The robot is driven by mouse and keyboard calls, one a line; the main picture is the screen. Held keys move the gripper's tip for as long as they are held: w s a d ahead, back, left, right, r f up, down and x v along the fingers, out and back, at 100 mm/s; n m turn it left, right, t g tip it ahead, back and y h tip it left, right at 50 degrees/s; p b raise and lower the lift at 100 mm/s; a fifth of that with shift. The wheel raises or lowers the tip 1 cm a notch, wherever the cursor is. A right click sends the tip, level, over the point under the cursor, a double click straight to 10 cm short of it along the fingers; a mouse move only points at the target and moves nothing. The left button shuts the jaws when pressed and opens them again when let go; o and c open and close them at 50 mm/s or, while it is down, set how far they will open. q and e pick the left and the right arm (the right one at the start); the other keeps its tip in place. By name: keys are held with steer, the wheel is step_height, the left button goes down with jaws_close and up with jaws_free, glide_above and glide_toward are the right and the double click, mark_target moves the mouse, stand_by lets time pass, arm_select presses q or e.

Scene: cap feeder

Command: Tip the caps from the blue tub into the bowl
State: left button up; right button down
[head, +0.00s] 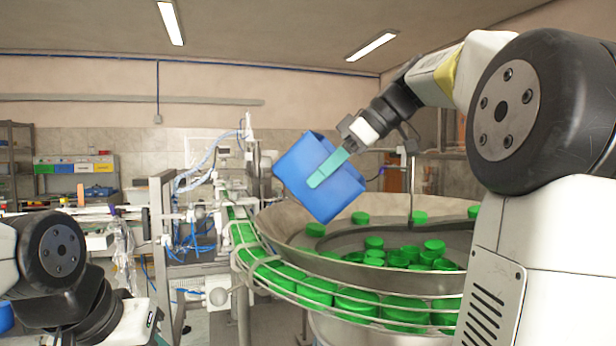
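The blue tub (300,168) hangs in the air above the left part of the bowl, strongly tilted. My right gripper (328,168) is shut on the tub; one teal finger lies along its side wall and the other finger is hidden. The inside of the tub cannot be seen, so I cannot tell whether caps are in it. The big metal bowl (285,222) holds several green caps (400,258), and a few more lie near its rim. One green cap (360,217) is just below the tub; I cannot tell if it is falling.
A curved railed track (262,262) full of green caps runs round the bowl's front and left. Machinery with blue hoses (186,240) stands left of the bowl. A thin post (411,180) rises at the bowl's back. Shelves with coloured bins (75,164) are far left.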

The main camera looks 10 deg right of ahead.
stand_by(0.6)
steer(key=shift+r+t+y, duration=0.25)
steer(key=shift+t+y, duration=0.05)
steer(key=shift+y, duration=0.3)
steer(key=shift+r+y, duration=0.2)
steer(key=shift+y, duration=0.5)
steer(key=shift+t, duration=0.3)
steer(key=shift+r+y, duration=0.2)
steer(key=shift+y, duration=0.4)
